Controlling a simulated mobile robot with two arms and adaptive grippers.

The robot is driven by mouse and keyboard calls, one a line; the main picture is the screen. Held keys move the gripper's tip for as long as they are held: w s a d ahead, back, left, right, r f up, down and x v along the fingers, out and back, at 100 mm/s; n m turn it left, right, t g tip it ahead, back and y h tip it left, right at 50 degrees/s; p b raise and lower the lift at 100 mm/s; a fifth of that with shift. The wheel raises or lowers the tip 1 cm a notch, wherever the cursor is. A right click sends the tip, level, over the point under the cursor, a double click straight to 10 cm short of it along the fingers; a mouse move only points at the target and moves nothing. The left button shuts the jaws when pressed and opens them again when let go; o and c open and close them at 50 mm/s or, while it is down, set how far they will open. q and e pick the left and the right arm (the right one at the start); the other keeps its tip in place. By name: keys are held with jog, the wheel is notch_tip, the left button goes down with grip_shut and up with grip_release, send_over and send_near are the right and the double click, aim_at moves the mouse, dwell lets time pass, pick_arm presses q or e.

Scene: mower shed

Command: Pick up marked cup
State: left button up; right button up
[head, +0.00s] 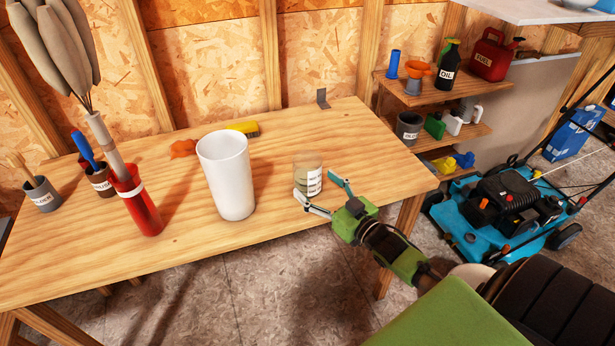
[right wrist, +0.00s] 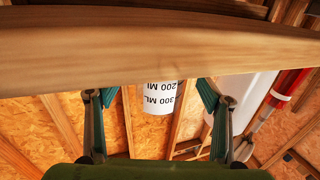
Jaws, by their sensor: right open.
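The marked cup (head: 307,178) is a small clear cup with a white label. It stands upright on the wooden workbench (head: 270,225) near its front right edge. My right gripper (head: 315,187) is open, at the bench's front edge, with its fingers pointing at the cup. In the right wrist view, which is upside down, the cup (right wrist: 159,97) shows its 200 ML and 300 ML marks between the spread fingers (right wrist: 157,90), with a gap on both sides. The bench edge (right wrist: 150,50) hides the cup's base there. My left gripper is not in view.
A tall white cup (head: 227,175) stands left of the marked cup. Further left are a red tube (head: 139,207) and pots of tools (head: 41,193). A grey bracket (head: 322,98) stands behind. Shelves with bottles (head: 447,68) and a blue mower (head: 490,215) are at the right.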

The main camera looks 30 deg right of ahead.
aim_at(307, 175)
jog(key=w, duration=0.4)
jog(key=shift+w+a+r, duration=0.15)
jog(key=shift+w+r, duration=0.05)
jog(key=shift+w, duration=0.05)
jog(key=c, duration=1.5)
jog(key=shift+r, duration=0.1)
jog(key=shift+r, duration=0.15)
